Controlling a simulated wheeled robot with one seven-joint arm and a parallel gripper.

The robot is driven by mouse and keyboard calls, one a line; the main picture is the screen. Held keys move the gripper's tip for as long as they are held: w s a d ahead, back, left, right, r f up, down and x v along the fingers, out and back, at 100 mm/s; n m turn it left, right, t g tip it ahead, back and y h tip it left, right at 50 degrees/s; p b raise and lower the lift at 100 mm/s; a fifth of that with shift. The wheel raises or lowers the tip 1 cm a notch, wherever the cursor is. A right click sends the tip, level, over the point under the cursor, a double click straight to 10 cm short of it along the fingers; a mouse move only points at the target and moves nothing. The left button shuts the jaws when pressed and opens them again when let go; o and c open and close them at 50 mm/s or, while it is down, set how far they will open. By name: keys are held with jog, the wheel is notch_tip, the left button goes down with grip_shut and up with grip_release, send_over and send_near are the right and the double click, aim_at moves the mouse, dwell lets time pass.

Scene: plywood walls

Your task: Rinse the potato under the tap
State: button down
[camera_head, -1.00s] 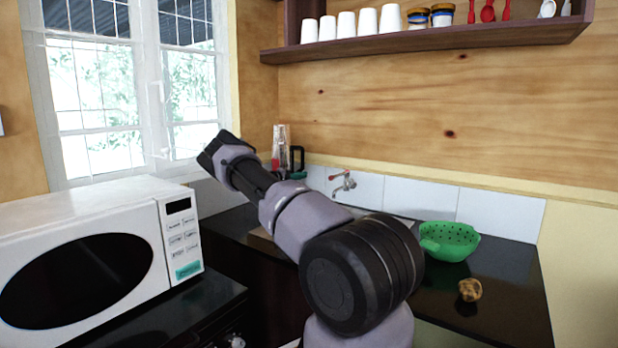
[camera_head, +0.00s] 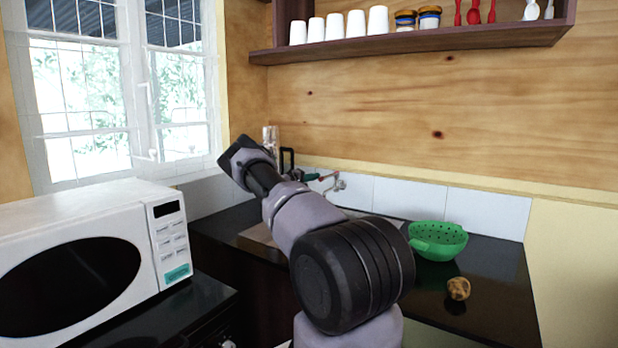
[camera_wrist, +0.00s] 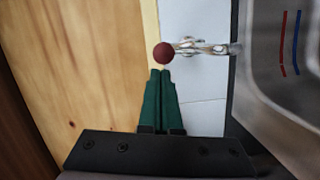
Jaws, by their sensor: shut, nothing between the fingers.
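The brown potato (camera_head: 458,288) lies on the dark counter at the right, in front of the green colander. The metal tap (camera_head: 340,184) is on the white tiled wall, partly behind my arm; it also shows in the wrist view (camera_wrist: 208,47). Its round red knob (camera_wrist: 163,53) is right in front of my fingertips; I cannot tell whether they touch. My gripper (camera_wrist: 161,72) is shut and empty, its green fingers together. In the head view its fingers (camera_head: 312,176) show beside the tap. The metal sink (camera_wrist: 290,105) is at the right of the wrist view. I see no water running.
A green colander (camera_head: 437,241) stands on the counter (camera_head: 500,270). A white microwave (camera_head: 85,255) stands at the left. A shelf (camera_head: 420,42) with white cups hangs above. A clear bottle (camera_head: 270,137) and a dark-handled item stand behind my arm.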

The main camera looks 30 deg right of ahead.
aim_at(324, 178)
jog(key=shift+s+d+f, duration=0.1)
jog(key=shift+s, duration=0.2)
jog(key=shift+s+d, duration=0.25)
jog(key=shift+s, duration=0.4)
jog(key=shift+s+d, duration=0.2)
jog(key=shift+s, duration=0.5)
jog(key=shift+s+d, duration=0.25)
jog(key=shift+s, duration=0.4)
